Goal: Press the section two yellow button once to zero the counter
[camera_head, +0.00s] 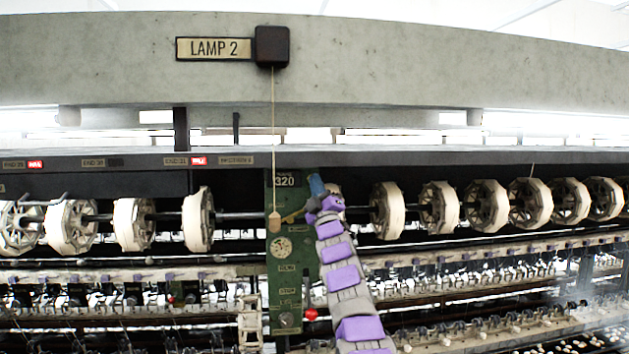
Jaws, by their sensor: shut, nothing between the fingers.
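A green panel (284,262) stands mid-machine, with a counter (284,181) near its top that reads 320. My gripper (313,206), at the far end of my purple and grey arm, is at the panel's upper right edge, beside and a little below the counter. It is shut and appears empty. No yellow button can be made out clearly; my gripper covers part of the panel there. A thin yellowish bar (293,215) shows just left of my gripper. I cannot tell whether my gripper touches the panel.
A pull cord with a wooden knob (274,222) hangs before the panel from a dark box (272,46) beside a LAMP 2 sign (214,49). Below the counter are a round dial (282,247) and a red knob (311,314). Pale reels (388,210) flank the panel.

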